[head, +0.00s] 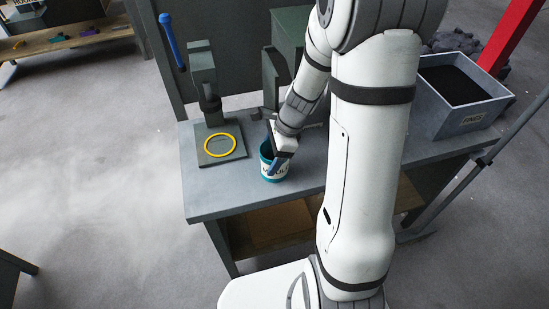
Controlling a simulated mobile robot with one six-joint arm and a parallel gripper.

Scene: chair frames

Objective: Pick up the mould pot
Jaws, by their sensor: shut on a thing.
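The mould pot (275,176) is a small teal pot with a white printed label band. It stands upright at the middle of the grey workbench, seen in the head view. My gripper (274,158) reaches down to it from the upper right and is shut on it at the rim. The gripper and wrist hide part of the pot's rim and its inside. The pot's base appears to be at the bench top; I cannot tell whether it touches.
The grey bench (215,201) carries a press-like stand (203,82) with a yellow ring (220,145) left of the pot. A grey bin (464,122) labelled FINES holds dark material at the right. A green machine stands behind. The bench's front left is clear.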

